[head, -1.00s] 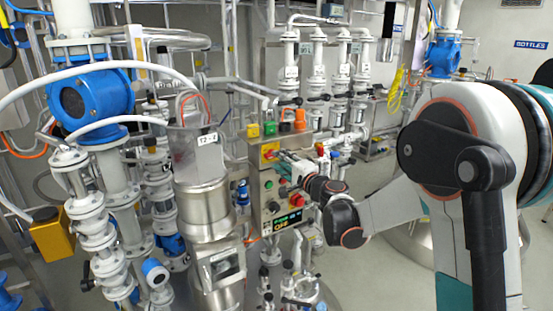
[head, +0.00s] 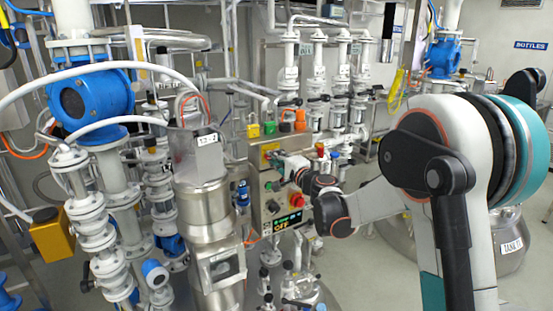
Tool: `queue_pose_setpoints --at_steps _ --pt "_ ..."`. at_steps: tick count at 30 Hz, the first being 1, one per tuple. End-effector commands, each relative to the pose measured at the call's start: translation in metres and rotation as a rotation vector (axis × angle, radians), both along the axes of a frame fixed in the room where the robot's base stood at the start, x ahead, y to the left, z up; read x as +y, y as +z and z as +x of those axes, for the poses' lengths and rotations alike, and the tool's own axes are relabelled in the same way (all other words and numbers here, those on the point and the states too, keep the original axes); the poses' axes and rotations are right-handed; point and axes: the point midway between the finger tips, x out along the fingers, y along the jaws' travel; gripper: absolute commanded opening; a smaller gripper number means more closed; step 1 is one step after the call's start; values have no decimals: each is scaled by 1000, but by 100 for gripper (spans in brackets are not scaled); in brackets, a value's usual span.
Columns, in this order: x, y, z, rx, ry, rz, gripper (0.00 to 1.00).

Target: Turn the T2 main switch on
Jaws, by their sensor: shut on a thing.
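The control box (head: 259,205) stands at the middle of the head view, beside the steel vessel marked T2 (head: 205,200). The main switch (head: 267,149) shows as a yellow plate at the top of the box's front. Its red knob is mostly hidden by my gripper (head: 278,159). My gripper reaches in from the right and is shut on the switch knob. The exact hold of the fingertips and the knob's angle are too small to tell. The display (head: 286,222) low on the box is lit, and its lower line reads OFF.
Buttons and a red emergency knob (head: 297,200) sit on the box just below my gripper. Yellow, green and orange parts (head: 269,128) stand on top. Pipes and valves (head: 318,80) crowd behind. Free floor (head: 375,270) shows at the lower right.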

Motion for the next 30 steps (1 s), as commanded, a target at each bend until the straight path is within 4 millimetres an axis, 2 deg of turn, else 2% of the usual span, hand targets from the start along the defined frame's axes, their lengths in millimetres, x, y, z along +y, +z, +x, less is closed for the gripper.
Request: queue_pose_setpoints --at_steps 11,30 --pt "0 -2 -1 43 0 88 0" --pt "0 -3 -1 293 0 599 0"
